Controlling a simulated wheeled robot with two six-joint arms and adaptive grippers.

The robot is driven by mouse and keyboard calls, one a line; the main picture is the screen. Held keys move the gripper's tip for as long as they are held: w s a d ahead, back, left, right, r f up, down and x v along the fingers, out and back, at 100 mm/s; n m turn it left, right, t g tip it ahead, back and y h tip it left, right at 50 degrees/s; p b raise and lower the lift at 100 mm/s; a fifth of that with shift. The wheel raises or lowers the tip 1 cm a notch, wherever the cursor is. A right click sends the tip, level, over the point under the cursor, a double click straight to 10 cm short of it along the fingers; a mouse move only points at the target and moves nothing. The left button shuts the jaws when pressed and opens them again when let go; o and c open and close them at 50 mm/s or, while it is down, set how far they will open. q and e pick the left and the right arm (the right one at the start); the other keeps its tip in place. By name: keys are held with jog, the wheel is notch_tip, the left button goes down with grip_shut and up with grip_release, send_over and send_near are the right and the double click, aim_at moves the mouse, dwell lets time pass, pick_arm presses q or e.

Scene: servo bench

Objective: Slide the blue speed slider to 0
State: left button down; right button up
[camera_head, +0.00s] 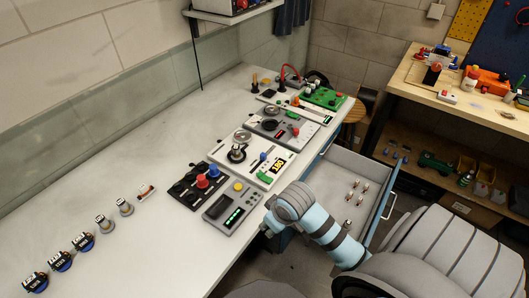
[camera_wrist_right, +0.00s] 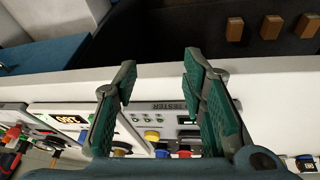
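The blue speed slider (camera_head: 263,156) is a small blue knob on the white panel (camera_head: 245,168) with the orange display, mid-bench. In the right wrist view a blue piece (camera_wrist_right: 83,137) below the orange display (camera_wrist_right: 70,119) looks like it, but this is not certain. My right gripper (camera_head: 268,228) is at the bench's front edge, nearer the camera than the white panel and apart from the slider. In the wrist view its two green-padded fingers (camera_wrist_right: 158,78) are spread with nothing between them. The slider's scale is too small to read. My left gripper is not in view.
A black panel (camera_head: 187,192) with red and blue knobs and a grey tester (camera_head: 219,210) with a green display stand beside the white panel. A grey panel (camera_head: 268,128) and a green board (camera_head: 325,98) lie farther back. An open drawer (camera_head: 345,160) juts out at right.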

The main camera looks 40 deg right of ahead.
jog(key=w+d+r+m, duration=0.1)
jog(key=w+d+r, duration=0.55)
jog(key=w, duration=0.45)
jog(key=m, duration=0.2)
send_near(263, 154)
jog(key=b+x, duration=0.3)
jog(key=x, duration=0.5)
jog(key=shift+w+f, duration=0.15)
jog(key=shift+f, duration=0.25)
jog(key=shift+t, duration=0.3)
grip_shut()
